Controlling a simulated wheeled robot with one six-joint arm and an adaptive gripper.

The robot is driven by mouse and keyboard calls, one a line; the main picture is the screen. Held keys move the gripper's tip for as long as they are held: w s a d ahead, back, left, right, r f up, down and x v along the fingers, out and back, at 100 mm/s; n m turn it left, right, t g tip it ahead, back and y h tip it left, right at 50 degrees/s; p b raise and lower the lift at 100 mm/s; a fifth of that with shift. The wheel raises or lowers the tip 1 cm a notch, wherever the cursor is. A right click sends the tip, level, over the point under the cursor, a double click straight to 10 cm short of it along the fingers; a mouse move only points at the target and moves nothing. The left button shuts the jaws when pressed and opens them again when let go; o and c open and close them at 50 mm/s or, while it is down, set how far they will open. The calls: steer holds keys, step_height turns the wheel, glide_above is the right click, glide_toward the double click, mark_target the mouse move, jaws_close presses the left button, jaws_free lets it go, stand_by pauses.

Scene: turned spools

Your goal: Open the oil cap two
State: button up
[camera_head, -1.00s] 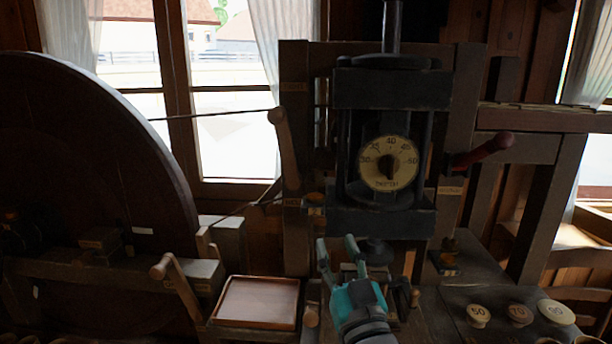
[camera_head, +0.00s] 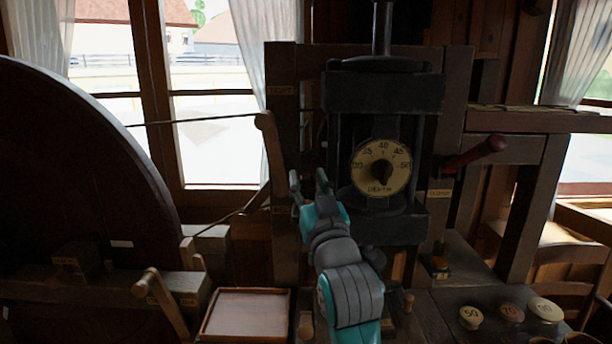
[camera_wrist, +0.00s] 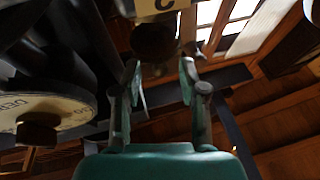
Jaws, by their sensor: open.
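My gripper (camera_head: 308,182) is raised at the left side of the dark press, open and empty. In the wrist view its two fingers (camera_wrist: 160,85) stand apart. Just beyond them, at the top, is a dark round cap (camera_wrist: 155,42) under a pale label (camera_wrist: 160,6) with a partly cut-off mark. The cap appears in line with the gap between the fingers and not gripped. I cannot read its number for certain. In the head view my gripper and wrist hide this spot.
The press carries a round depth dial (camera_head: 381,167), which also shows close on the left in the wrist view (camera_wrist: 45,108). A wooden lever (camera_head: 268,135) stands left of my gripper, and a red-handled lever (camera_head: 475,155) right of the press. A shallow tray (camera_head: 245,315) and numbered knobs (camera_head: 471,317) lie below.

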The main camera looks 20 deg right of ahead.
steer(key=shift+x, duration=1.05)
jaws_close()
